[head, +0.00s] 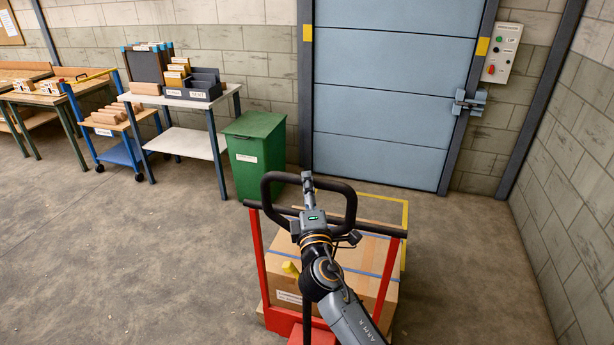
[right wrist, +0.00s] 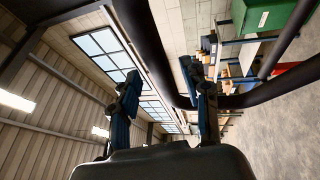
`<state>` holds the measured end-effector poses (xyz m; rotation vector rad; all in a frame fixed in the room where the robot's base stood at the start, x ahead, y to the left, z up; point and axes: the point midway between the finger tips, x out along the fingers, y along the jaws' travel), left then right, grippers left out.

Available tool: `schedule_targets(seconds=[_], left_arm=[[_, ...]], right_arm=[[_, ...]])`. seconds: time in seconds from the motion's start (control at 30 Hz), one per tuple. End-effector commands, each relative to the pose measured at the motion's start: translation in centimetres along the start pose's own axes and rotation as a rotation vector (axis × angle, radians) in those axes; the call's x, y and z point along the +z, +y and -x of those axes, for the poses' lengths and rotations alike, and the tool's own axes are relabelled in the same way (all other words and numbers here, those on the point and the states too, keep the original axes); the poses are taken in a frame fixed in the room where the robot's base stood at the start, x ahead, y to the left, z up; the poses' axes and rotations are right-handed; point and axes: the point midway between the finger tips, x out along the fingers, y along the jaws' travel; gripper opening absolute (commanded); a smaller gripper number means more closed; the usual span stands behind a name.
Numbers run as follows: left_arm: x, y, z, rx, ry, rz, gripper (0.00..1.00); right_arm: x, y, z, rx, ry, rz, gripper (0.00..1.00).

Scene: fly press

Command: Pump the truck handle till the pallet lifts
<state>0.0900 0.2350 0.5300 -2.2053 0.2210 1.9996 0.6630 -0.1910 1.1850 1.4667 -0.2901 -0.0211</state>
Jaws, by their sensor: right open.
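The truck handle (head: 268,195) is a black loop at the centre of the head view, standing up in front of the load. My right gripper (head: 308,182) is at the loop, over its middle, with its fingers pointing away. In the right wrist view the gripper (right wrist: 160,75) has its two fingers apart, and the black handle bar (right wrist: 158,50) runs across the space between them. I cannot tell whether they touch it. A taped cardboard box (head: 355,262) rides on the red truck (head: 258,250). The pallet is hidden under the box and my arm. My left gripper is out of view.
A green bin (head: 255,150) stands behind the truck, left of a blue shutter door (head: 385,90). A grey-topped table (head: 185,140) and a blue cart (head: 120,150) stand further left. A control box (head: 502,52) hangs on the wall. Floor is clear on both sides.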

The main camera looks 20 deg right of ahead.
Motion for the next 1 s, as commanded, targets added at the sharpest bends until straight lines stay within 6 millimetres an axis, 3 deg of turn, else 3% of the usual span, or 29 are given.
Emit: schedule_targets(seconds=[0.2, 0.57, 0.8, 1.0], left_arm=[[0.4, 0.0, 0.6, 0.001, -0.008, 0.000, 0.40], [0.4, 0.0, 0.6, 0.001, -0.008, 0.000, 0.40], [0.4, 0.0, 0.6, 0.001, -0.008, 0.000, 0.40], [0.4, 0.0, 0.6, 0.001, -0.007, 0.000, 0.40]], right_arm=[[-0.1, 0.1, -2.4, 0.000, 0.000, -0.001, 0.47], [0.0, -0.1, -2.8, 0.000, 0.000, -0.001, 0.47], [0.0, -0.1, -2.8, -0.001, 0.000, -0.001, 0.00], [0.0, -0.1, -2.8, -0.001, 0.000, -0.001, 0.00]])
